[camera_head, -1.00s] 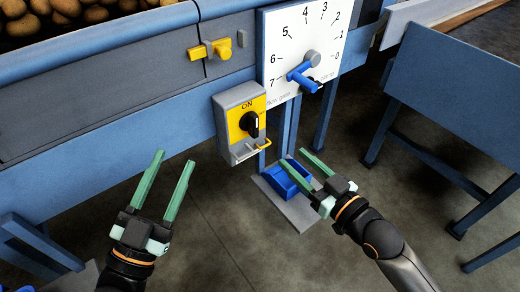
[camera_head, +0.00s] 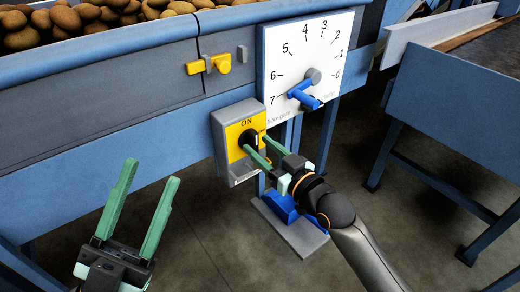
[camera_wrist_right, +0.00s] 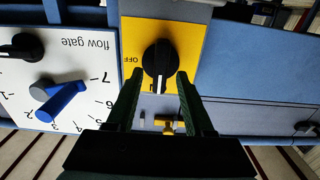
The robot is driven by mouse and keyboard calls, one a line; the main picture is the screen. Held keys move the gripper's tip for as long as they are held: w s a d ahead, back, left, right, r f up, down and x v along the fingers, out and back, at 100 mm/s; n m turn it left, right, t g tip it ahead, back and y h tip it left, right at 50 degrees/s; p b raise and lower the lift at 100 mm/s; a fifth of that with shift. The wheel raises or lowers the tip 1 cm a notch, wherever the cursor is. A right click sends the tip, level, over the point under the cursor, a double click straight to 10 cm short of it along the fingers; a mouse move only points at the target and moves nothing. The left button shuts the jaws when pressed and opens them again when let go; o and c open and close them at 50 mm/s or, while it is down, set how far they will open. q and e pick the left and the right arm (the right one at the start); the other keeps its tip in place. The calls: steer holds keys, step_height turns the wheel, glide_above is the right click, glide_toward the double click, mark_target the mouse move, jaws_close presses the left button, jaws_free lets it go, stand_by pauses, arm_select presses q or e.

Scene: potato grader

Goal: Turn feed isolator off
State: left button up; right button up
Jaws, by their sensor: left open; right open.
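The feed isolator (camera_head: 224,132) is a grey box with a yellow face on the blue machine frame. "ON" shows at its top in the head view, and "OFF" shows beside the knob in the right wrist view. Its black rotary knob (camera_wrist_right: 158,58) has a white mark. My right gripper (camera_head: 257,150) is open in front of the isolator. In the right wrist view its fingertips (camera_wrist_right: 159,75) lie on either side of the knob's lower end; contact cannot be told. My left gripper (camera_head: 152,172) is open and empty at lower left, away from the machine.
A white flow gate dial (camera_head: 300,50) with a blue lever (camera_head: 305,97) stands right above the isolator. A yellow latch (camera_head: 222,63) is on the panel at upper left.

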steer(key=shift+w+a, duration=0.25)
steer(key=shift+c, duration=0.3)
jaws_close()
